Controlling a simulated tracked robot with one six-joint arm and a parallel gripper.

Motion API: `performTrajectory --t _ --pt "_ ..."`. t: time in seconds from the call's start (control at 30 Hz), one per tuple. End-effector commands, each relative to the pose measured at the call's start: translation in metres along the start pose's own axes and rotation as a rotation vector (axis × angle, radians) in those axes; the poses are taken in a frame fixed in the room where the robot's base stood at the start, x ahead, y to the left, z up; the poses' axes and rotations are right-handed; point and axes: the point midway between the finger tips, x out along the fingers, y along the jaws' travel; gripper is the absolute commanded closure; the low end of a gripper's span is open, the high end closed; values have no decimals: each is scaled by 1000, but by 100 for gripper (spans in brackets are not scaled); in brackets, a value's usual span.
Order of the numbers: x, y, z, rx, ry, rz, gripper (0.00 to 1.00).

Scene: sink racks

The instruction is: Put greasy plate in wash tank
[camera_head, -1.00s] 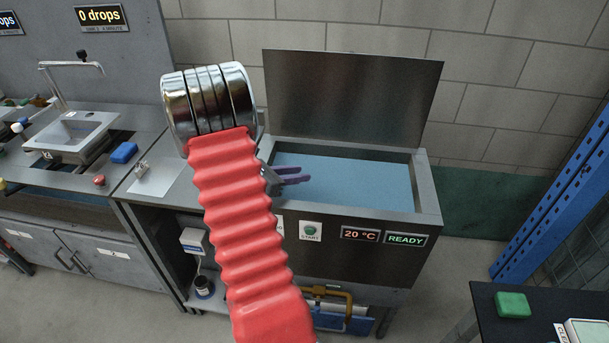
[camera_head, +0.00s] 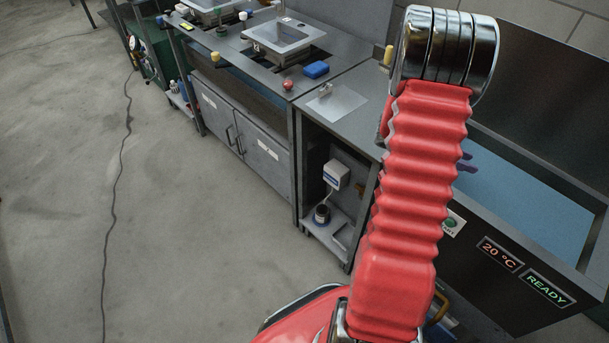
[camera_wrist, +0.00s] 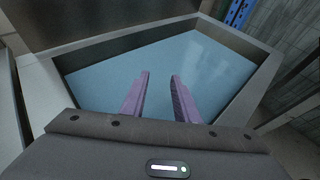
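The wash tank (camera_head: 592,262) stands at the right in the head view, lid raised, with blue liquid inside; its START button and the "20 °C" and "READY" displays are on the front. In the wrist view the tank rim (camera_wrist: 268,62) surrounds the blue liquid (camera_wrist: 190,62). My gripper (camera_wrist: 159,76) has two purple fingers that stand apart over the tank with nothing between them. In the head view the fingertips (camera_head: 467,163) show just right of my red arm.
Left of the tank is a counter with a small metal plate-like panel (camera_head: 337,104). The raised lid (camera_head: 545,95) stands behind the tank. Open floor (camera_head: 170,220) lies at the left, with a cable.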

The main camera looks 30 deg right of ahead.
Motion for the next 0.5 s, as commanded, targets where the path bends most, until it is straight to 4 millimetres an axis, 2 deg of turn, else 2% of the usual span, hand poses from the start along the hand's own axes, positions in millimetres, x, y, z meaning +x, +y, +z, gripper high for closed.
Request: performTrajectory --t 0.17,0.5 --pt "-36 -1 10 97 43 7 72" --pt "-139 -23 21 385 226 10 72"
